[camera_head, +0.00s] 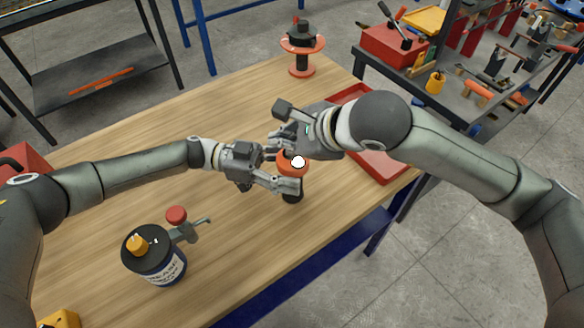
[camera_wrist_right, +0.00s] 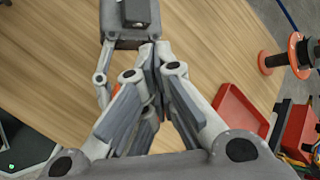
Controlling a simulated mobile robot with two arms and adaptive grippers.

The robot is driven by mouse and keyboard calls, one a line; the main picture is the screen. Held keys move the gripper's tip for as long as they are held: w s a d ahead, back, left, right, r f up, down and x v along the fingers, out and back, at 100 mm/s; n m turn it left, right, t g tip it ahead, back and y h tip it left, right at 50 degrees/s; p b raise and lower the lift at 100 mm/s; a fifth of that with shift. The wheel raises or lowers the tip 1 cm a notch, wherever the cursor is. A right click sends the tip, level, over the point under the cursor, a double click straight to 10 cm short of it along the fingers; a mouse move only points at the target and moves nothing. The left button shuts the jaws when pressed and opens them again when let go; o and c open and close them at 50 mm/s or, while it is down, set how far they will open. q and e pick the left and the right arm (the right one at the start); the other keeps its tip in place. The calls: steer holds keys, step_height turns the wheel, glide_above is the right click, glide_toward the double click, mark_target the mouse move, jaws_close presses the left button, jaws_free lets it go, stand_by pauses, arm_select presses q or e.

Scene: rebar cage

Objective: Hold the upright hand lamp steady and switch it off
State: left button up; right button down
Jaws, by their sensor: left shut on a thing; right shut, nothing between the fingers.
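The hand lamp (camera_head: 294,166) stands upright on the wooden table, with an orange head, a white lit dome and a dark lower end. My left gripper (camera_head: 284,171) is shut around the lamp from the left. My right gripper (camera_head: 279,143) is shut and empty, just above and beside the lamp head; I cannot tell whether it touches. In the right wrist view its closed fingers (camera_wrist_right: 157,85) hide most of the lamp, leaving only a bit of orange (camera_wrist_right: 116,90). The lamp's switch is hidden.
A grease can (camera_head: 154,262) stands at the table's front left, near a red-knobbed clamp-like part (camera_head: 180,222). A red tray (camera_head: 378,155) lies beneath my right arm. An orange spool (camera_head: 301,55) stands at the far end. The table's left middle is clear.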

mark_target(286, 157)
steer(key=shift+f, duration=0.2)
stand_by(0.4)
steer(key=shift+f, duration=0.3)
steer(key=shift+r, duration=0.45)
step_height(286, 157, up, 6)
stand_by(0.8)
arm_select(q)
steer(key=o, duration=1.3)
